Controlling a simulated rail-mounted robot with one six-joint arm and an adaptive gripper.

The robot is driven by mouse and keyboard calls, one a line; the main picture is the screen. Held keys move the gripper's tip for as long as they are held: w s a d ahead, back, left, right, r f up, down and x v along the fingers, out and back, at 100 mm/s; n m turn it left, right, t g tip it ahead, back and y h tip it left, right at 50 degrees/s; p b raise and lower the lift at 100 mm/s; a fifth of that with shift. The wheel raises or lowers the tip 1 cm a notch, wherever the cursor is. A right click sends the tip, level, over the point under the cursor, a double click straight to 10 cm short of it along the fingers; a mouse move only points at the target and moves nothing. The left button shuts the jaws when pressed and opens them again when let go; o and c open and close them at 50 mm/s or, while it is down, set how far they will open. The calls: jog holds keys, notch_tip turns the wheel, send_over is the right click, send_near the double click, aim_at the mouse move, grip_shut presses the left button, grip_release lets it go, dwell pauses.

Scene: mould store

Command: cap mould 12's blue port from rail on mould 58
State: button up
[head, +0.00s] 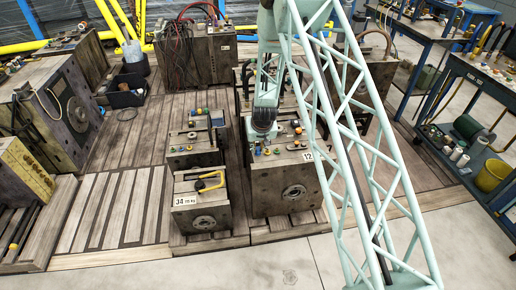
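Mould 12 (270,190) is a grey-brown steel block with a round hole in its front face. Its white label "12" (307,157) sits at the top right front edge, partly beside my arm's lattice. Several small coloured pieces, blue, yellow and orange among them, sit on its top; I cannot tell which is the blue port. My gripper (264,138) is over the left part of mould 12's top, seen from behind as a dark rounded body. Its fingertips are too small and hidden to tell open or shut. No label 58 is readable, and my arm hides part of the moulds behind.
Mould 34 (187,213), with a yellow handle on top, stands front left of mould 12. Another block (192,148) with coloured caps is behind it. A tall mould with hoses (196,52) stands at the back. Blue carts (473,158) are at right. Bare planks (117,208) lie left.

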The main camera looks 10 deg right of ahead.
jog(key=shift+f+b, duration=0.3)
jog(key=shift+f, duration=0.1)
dwell(0.5)
jog(key=o, duration=0.7)
jog(key=shift+r, duration=0.2)
jog(key=v, duration=1.1)
jog(key=shift+s+r, duration=0.15)
jog(key=shift+r, duration=0.2)
jog(key=shift+r, duration=0.1)
dwell(0.6)
